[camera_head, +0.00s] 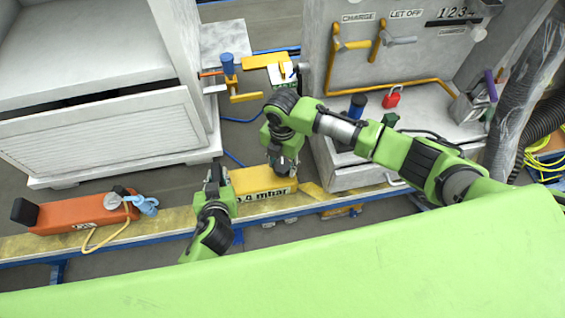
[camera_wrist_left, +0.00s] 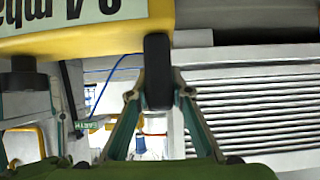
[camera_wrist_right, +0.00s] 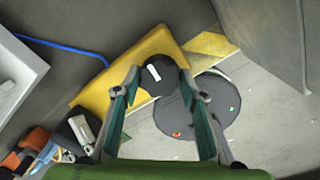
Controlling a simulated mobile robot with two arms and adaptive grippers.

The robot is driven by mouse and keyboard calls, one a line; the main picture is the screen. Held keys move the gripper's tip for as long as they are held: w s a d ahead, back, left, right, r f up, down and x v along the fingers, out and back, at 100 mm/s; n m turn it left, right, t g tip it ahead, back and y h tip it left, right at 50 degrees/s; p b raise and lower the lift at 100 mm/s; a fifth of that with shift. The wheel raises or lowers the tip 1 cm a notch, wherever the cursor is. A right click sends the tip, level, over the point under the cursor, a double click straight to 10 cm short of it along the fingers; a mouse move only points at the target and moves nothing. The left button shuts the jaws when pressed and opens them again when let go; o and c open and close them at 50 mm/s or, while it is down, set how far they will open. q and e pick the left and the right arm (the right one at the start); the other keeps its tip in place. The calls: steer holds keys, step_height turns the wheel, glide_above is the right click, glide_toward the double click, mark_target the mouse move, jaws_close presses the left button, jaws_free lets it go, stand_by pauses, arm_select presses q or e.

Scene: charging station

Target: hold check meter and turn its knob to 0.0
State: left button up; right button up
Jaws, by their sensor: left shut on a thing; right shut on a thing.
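The check meter (camera_head: 262,183) is a yellow box lying on the bench edge, with a front label that reads about "0.4 mbar". The label appears upside down and cut off in the left wrist view (camera_wrist_left: 75,20). My left gripper (camera_head: 216,180) is shut on the meter's left end; the left wrist view shows a black part (camera_wrist_left: 158,75) between its fingers. My right gripper (camera_head: 284,168) comes from above and is shut on the black knob (camera_wrist_right: 160,74), which has a white mark. A dark disc (camera_wrist_right: 212,105) with small green and orange dots lies beside the knob.
An orange device (camera_head: 75,213) with a blue clip and yellow cable lies left on the yellow bench strip (camera_head: 165,221). A white louvred cabinet (camera_head: 105,135) stands behind left.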

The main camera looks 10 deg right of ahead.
steer(key=m, duration=0.7)
steer(key=shift+a, duration=0.1)
steer(key=m, duration=0.6)
steer(key=shift+w, duration=0.1)
steer(key=m, duration=0.5)
steer(key=shift+m, duration=2.2)
steer(key=o, duration=1.1)
steer(key=shift+r, duration=0.1)
